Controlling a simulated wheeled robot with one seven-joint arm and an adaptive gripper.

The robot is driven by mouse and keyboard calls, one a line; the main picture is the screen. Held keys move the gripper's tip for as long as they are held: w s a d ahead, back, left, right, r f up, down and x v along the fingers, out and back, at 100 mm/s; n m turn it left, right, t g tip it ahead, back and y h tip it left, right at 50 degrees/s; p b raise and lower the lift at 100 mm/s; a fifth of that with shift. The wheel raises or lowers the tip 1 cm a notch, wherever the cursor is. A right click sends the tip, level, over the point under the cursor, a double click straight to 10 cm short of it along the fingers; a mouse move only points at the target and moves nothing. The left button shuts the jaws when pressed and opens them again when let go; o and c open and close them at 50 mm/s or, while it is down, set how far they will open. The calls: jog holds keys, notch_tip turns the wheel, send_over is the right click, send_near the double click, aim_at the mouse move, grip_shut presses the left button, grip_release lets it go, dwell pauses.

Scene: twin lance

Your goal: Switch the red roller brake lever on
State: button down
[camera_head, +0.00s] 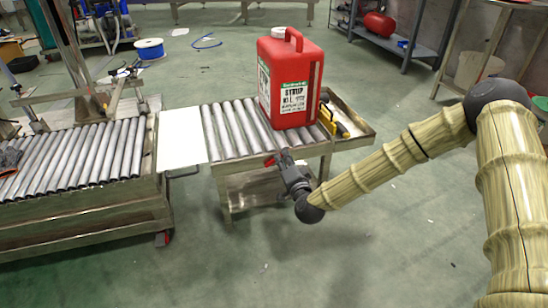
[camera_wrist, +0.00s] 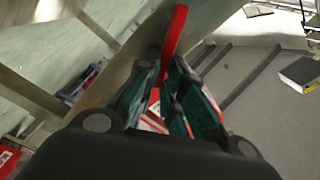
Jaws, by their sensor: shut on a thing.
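The red roller brake lever (camera_head: 269,163) shows as a small red tip at the front edge of the right roller table (camera_head: 232,182). In the wrist view the lever (camera_wrist: 174,35) is a long red bar running up from between the fingers. My gripper (camera_head: 282,160) is at the table's front side, and its green-padded fingers (camera_wrist: 172,95) are shut on the lever. The lever's lower part is mostly hidden by the fingers, and its pivot is not clear.
A large red syrup canister (camera_head: 290,82) stands on the rollers above my gripper. A yellow and black tool (camera_head: 332,122) lies beside it. A white plate (camera_head: 182,138) bridges to the left roller conveyor (camera_head: 75,160). The floor in front is clear.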

jog(key=c, duration=1.5)
grip_release()
jog(key=v, duration=1.2)
jog(key=shift+f, duration=0.1)
jog(key=shift+s+a, duration=0.1)
jog(key=shift+s, duration=0.05)
